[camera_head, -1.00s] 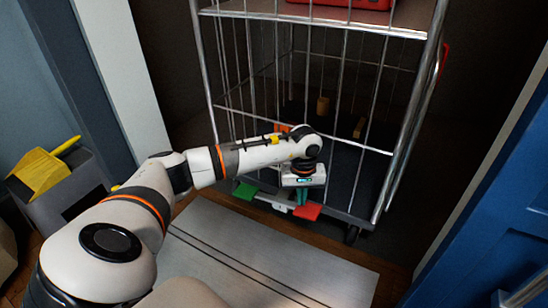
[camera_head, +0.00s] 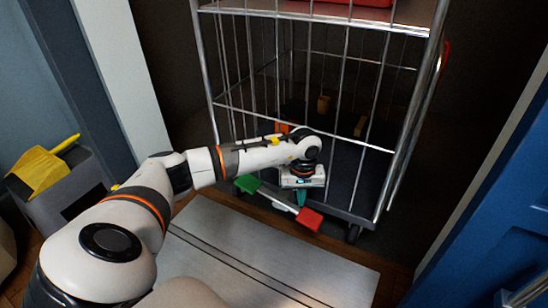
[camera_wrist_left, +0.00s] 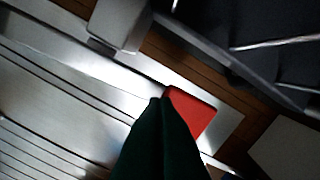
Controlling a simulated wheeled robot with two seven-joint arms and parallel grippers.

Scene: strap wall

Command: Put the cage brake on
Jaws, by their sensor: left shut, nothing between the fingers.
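The cage brake is a pedal bar at the bottom front of the wire roll cage (camera_head: 345,146), with a green end (camera_head: 247,184) on the left and a red end (camera_head: 309,219) on the right. The bar is tilted, with the red end lower than the green. My left gripper (camera_head: 301,199) is shut and empty, pointing down just above the red end. In the left wrist view its dark fingers overlap the edge of the red pedal (camera_wrist_left: 192,115); I cannot tell whether they touch. My right gripper is not in view.
A grey metal plate (camera_head: 250,262) lies on the floor before the cage. A blue door (camera_head: 500,210) stands at the right. A grey bin (camera_head: 75,190) with a yellow item is at the left. A red crate sits on the cage's upper shelf.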

